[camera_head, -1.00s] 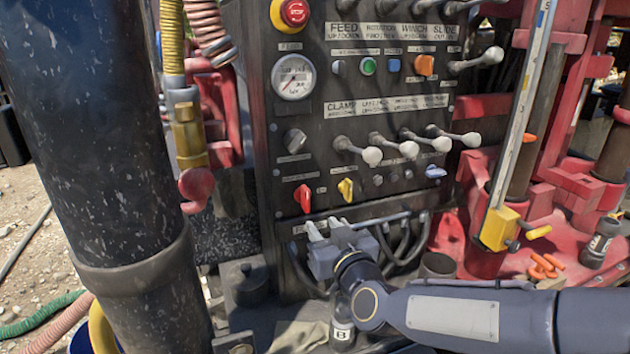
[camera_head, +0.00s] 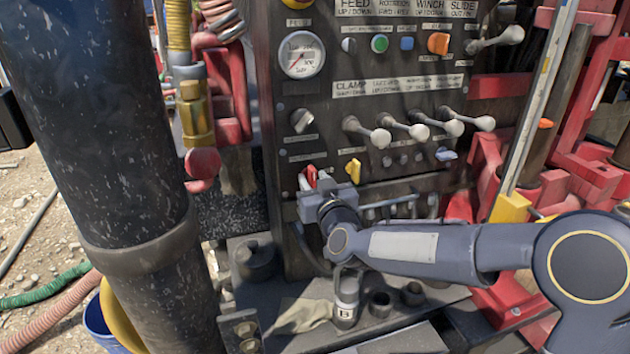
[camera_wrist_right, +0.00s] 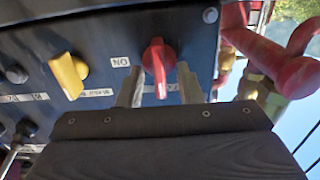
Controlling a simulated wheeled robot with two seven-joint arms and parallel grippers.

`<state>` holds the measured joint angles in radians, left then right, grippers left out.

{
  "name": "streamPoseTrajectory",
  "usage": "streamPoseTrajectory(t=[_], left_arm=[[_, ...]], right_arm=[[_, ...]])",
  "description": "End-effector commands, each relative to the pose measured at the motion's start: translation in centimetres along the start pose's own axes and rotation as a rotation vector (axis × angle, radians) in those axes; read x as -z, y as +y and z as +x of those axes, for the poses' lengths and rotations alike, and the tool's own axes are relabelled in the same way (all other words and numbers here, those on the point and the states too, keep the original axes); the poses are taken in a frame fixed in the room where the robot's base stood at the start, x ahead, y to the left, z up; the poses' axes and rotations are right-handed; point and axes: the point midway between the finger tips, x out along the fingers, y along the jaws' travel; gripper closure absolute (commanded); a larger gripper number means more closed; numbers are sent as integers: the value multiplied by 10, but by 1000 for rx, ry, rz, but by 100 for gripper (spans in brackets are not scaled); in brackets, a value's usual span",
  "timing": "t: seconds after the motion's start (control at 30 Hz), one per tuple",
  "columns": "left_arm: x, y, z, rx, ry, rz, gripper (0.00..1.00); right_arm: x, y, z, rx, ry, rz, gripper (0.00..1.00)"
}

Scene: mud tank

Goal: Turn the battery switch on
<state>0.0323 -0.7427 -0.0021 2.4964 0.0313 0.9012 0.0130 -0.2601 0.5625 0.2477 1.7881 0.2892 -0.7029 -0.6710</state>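The red switch knob (camera_head: 311,175), which I take to be the battery switch, is low on the left of the dark control panel (camera_head: 330,130). It is partly hidden by my right gripper (camera_head: 313,180). In the right wrist view the red knob (camera_wrist_right: 158,60) stands between the two fingers of my right gripper (camera_wrist_right: 159,72). The fingers are apart, one each side of the handle, with visible gaps, so the gripper looks open. The handle's long axis runs roughly up and down in that view. An ON label (camera_wrist_right: 121,62) is beside it. My left gripper is out of view.
A yellow switch (camera_head: 353,171) is just right of the red knob. Several white-ended levers (camera_head: 381,138) stick out above. A black hose or column (camera_head: 100,130) stands on the left. A bottle-like part (camera_head: 346,300) and round fittings are on the ledge below.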

Motion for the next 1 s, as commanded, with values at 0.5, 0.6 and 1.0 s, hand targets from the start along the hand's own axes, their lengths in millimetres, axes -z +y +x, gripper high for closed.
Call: streamPoseTrajectory(t=[0.5,0.6,1.0], left_arm=[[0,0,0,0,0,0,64],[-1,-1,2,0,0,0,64],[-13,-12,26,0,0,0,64]], right_arm=[[0,0,0,0,0,2,100],[-1,0,0,0,0,12,100],[-4,2,0,-1,3,218,100]])
